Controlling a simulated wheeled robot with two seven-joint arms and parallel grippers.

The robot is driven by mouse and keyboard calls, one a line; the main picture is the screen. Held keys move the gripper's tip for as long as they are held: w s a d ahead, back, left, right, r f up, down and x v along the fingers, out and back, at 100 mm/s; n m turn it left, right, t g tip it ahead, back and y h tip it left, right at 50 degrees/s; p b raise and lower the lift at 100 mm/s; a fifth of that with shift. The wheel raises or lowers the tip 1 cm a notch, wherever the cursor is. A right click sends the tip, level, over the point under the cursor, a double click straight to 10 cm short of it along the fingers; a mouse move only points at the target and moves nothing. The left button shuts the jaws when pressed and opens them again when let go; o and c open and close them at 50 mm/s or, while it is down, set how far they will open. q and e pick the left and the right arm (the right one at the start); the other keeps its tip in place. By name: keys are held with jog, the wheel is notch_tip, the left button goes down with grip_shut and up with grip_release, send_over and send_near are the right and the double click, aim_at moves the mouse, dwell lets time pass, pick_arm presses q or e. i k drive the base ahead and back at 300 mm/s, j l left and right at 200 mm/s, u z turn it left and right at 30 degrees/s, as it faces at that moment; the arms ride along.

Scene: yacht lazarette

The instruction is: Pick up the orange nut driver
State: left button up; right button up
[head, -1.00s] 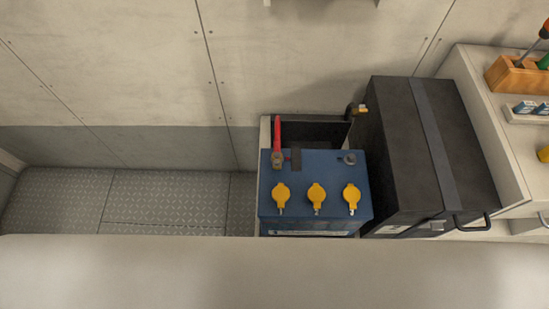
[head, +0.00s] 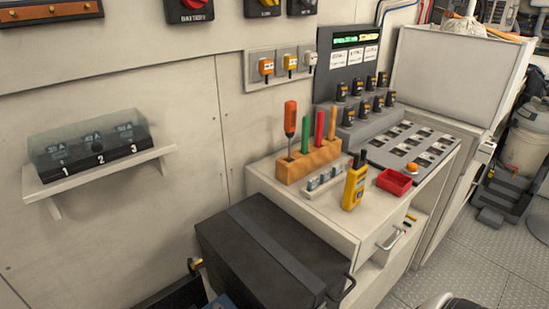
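The orange nut driver (head: 290,119) stands upright in a wooden block (head: 308,166) on top of the white cabinet. It has a fat orange handle at the top and a thin dark shaft going down into the block's left end. A green-handled tool (head: 319,131) and a red-handled tool (head: 332,121) stand in the same block to its right. Neither of my grippers shows in the head view.
A yellow meter (head: 354,188), a red tray (head: 394,181) and a small rack of fuses (head: 325,179) sit near the block. A black strapped box (head: 262,256) stands in front of the cabinet. A shelf (head: 95,178) with a clear-covered fuse box is at left.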

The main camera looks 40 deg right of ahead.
aim_at(291, 106)
jog(key=k+j+z, duration=0.1)
jog(key=z, duration=0.25)
jog(key=k+z, duration=0.3)
jog(key=i+j+z, duration=0.1)
jog(key=z, duration=0.3)
jog(key=i+j+z, duration=0.15)
jog(key=i+z, duration=0.25)
jog(key=l, duration=0.35)
jog(key=k+l+u, duration=0.1)
jog(key=l, duration=0.2)
